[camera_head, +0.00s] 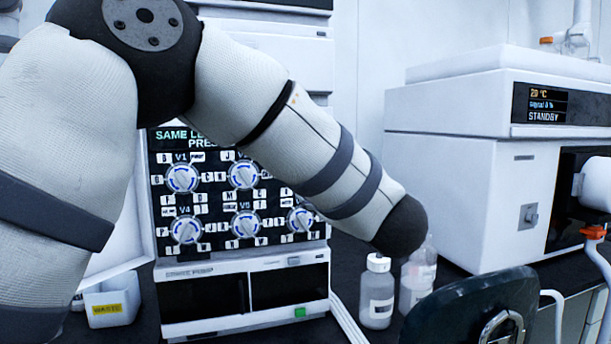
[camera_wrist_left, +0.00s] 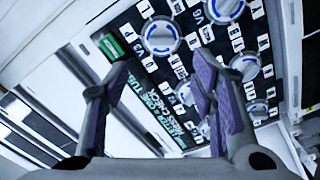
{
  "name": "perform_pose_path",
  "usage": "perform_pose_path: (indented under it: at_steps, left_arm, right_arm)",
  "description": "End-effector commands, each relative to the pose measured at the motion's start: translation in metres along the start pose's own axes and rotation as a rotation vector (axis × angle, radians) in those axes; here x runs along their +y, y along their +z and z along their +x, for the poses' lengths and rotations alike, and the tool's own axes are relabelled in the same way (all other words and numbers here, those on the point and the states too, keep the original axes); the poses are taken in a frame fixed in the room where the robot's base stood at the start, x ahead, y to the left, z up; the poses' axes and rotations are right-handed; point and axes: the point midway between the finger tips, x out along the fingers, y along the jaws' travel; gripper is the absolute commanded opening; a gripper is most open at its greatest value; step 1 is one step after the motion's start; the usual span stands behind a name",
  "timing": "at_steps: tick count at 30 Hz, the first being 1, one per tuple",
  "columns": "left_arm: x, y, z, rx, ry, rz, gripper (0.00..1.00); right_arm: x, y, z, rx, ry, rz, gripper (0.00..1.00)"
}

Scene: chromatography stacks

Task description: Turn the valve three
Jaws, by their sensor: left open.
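Valve three appears in the left wrist view as a round white knob with a blue ring (camera_wrist_left: 160,35), near the end of the panel's header text. In the head view my left arm hides it. Other valve knobs show there: V1 (camera_head: 182,178), V2 (camera_head: 245,174), V4 (camera_head: 187,229), V5 (camera_head: 246,223), and one partly covered at the right (camera_head: 300,219). My left gripper (camera_wrist_left: 150,80) is open and empty. Its purple-padded fingers appear either side of the valve-three area, apart from the knob as far as I can tell. My right gripper is not in view.
The black valve panel stands on a white pump unit (camera_head: 245,325). Bottles (camera_head: 377,295) stand to its right. A waste box (camera_head: 110,305) is at the left. A white instrument reading STANDBY (camera_head: 450,170) fills the right. A dark object with a metal loop (camera_head: 480,305) is at the front right.

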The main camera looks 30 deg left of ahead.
Motion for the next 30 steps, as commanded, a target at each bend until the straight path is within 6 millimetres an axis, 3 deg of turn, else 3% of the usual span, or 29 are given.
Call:
perform_pose_path:
  at_steps: [6,12,23,27,30]
  left_arm:
    - [-0.006,0.004,0.059,0.0,-0.005,0.009,0.52]
    - [-0.005,0.004,0.094,-0.003,-0.003,0.009,0.52]
    - [-0.002,0.002,0.103,-0.003,0.001,0.009,0.52]
    - [-0.002,0.003,0.103,-0.003,0.001,0.009,0.2]
    - [-0.002,0.003,0.103,-0.003,0.001,0.009,0.16]
  right_arm:
    - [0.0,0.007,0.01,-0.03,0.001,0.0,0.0]
    - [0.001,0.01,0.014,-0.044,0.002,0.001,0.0]
    - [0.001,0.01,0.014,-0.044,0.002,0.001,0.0]
    - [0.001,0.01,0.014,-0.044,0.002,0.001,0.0]
    - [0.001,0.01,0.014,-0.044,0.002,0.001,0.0]
